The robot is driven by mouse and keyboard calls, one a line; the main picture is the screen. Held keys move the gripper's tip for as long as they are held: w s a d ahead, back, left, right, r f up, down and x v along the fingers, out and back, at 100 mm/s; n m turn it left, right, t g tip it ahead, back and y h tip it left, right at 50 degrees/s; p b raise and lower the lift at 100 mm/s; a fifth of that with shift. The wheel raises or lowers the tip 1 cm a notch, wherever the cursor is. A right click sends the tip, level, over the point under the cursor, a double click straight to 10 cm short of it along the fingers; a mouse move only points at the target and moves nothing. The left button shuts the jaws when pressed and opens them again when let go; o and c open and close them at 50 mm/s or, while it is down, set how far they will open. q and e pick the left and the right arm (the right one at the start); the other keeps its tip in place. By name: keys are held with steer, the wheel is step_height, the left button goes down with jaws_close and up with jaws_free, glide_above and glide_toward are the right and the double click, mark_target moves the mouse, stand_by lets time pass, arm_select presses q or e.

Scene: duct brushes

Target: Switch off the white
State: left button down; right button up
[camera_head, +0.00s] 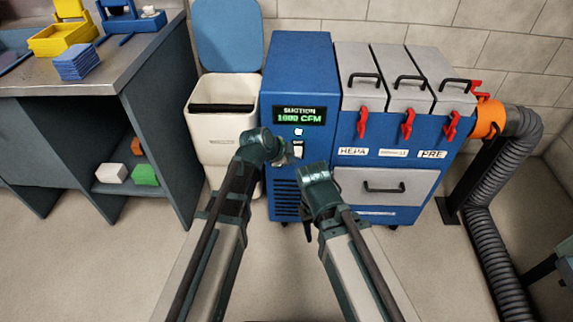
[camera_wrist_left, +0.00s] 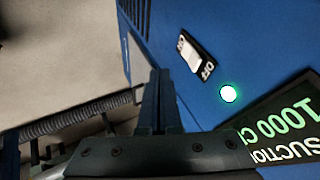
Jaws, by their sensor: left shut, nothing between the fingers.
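The white rocker switch (camera_head: 298,150) sits on the front of the blue suction machine (camera_head: 299,60), below a lit round lamp (camera_head: 298,132) and a display reading SUCTION 1000 CFM (camera_head: 299,115). In the left wrist view the switch (camera_wrist_left: 191,56) is in a black frame with labels at both ends; which end is pressed I cannot tell. My left gripper (camera_head: 284,157) is shut and empty, just left of and slightly below the switch. Its fingers (camera_wrist_left: 160,98) appear apart from the switch in the wrist view. My right gripper's fingers are mostly hidden by its wrist, below and right of the switch.
A white bin (camera_head: 222,150) with a blue lid stands left of the machine. A workbench (camera_head: 110,78) is further left. Filter boxes with red latches (camera_head: 407,122) and a grey hose (camera_head: 480,230) are at the right. The floor in front is clear.

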mark_target(300, 152)
arm_select(q)
steer(key=w, duration=0.5)
steer(key=shift+d+f, duration=0.35)
steer(key=shift+f, duration=0.05)
arm_select(e)
steer(key=shift+f, duration=0.4)
arm_select(q)
steer(key=shift+w+r, duration=0.15)
steer(key=shift+w, duration=0.2)
steer(key=shift+s, duration=0.1)
arm_select(e)
steer(key=shift+r, duration=0.1)
arm_select(q)
steer(key=shift+p, duration=0.35)
arm_select(e)
steer(key=shift+r, duration=0.1)
